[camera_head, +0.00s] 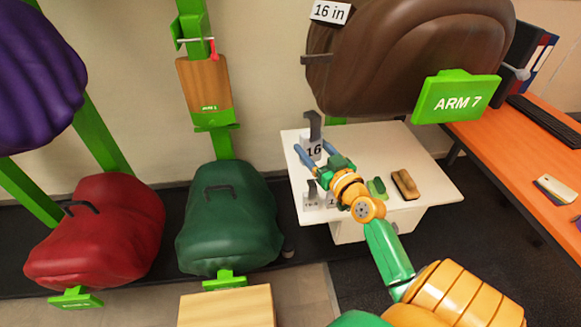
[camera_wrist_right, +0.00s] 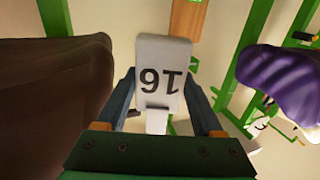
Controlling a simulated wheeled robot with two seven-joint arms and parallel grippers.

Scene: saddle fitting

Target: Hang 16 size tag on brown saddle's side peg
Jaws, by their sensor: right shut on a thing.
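The 16 size tag (camera_head: 313,149) is a white block with a dark hook on top. My right gripper (camera_head: 310,160) is shut on it and holds it upright in front of the white table. In the right wrist view the tag (camera_wrist_right: 158,70) sits between the two fingers (camera_wrist_right: 162,100), its number upside down. The brown saddle (camera_head: 395,50) is above and to the right of the tag, with a "16 in" label (camera_head: 330,12) at its upper left. Its dark side peg (camera_head: 316,59) sticks out to the left, above the tag and apart from it. My left gripper is out of view.
The white table (camera_head: 435,180) holds other tags (camera_head: 311,197), a green item (camera_head: 376,187) and a brown brush (camera_head: 405,184). A green ARM 7 sign (camera_head: 456,97) juts out below the brown saddle. Green (camera_head: 230,225) and red (camera_head: 100,235) saddles hang left.

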